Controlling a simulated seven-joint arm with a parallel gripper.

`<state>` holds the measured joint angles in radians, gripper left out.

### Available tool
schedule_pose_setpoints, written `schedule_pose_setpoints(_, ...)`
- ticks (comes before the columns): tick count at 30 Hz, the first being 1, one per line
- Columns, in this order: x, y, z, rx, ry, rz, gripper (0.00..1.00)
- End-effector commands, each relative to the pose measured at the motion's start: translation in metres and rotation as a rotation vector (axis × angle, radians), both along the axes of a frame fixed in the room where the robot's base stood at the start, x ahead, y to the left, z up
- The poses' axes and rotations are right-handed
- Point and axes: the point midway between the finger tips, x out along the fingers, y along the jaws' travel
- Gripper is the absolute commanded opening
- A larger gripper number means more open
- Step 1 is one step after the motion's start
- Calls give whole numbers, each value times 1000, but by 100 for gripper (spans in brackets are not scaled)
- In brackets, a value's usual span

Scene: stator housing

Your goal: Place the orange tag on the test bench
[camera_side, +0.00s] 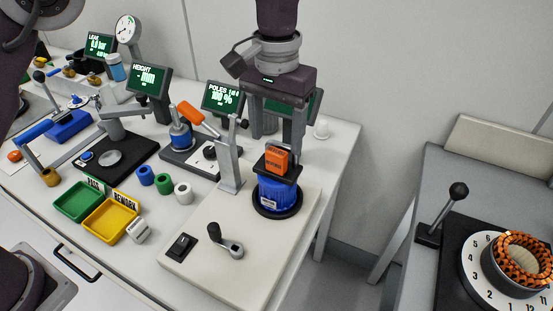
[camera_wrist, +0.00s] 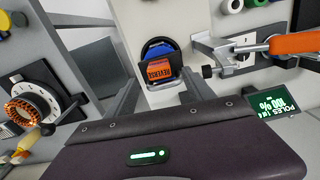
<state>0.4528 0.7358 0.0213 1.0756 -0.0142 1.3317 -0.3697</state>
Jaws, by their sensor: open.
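The orange tag (camera_side: 277,159) stands upright on a black plate on top of the blue stator housing (camera_side: 276,194). Dark lettering shows on the tag, too small to read surely. The housing sits on a black round base on the pale test bench plate (camera_side: 215,264). The tag also shows in the wrist view (camera_wrist: 157,68), with the black plate beside it. My gripper (camera_side: 275,143) is above the housing, pointing down. Its fingers are apart, one on each side of the tag, and I cannot tell whether either touches it. The gripper's spread fingers also show in the wrist view (camera_wrist: 158,82).
A grey clamp post (camera_side: 229,165) stands close left of the housing. A crank (camera_side: 230,245) and black switch (camera_side: 182,246) are on the plate. Green (camera_side: 75,213) and yellow (camera_side: 91,232) trays lie left. A dial with a copper-wound stator (camera_side: 525,262) is on the right table.

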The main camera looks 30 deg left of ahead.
Motion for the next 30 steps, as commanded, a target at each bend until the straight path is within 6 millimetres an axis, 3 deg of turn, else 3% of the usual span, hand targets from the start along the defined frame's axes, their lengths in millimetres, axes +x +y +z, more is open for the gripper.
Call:
schedule_pose_setpoints(9,-3,-1,-53,0,1,1,62)
schedule_pose_setpoints(16,-2,-1,-56,-1,-1,1,62)
schedule_pose_setpoints(26,-2,-1,-56,-1,-1,1,0)
schedule_pose_setpoints(30,-2,-1,-56,-1,-1,1,0)
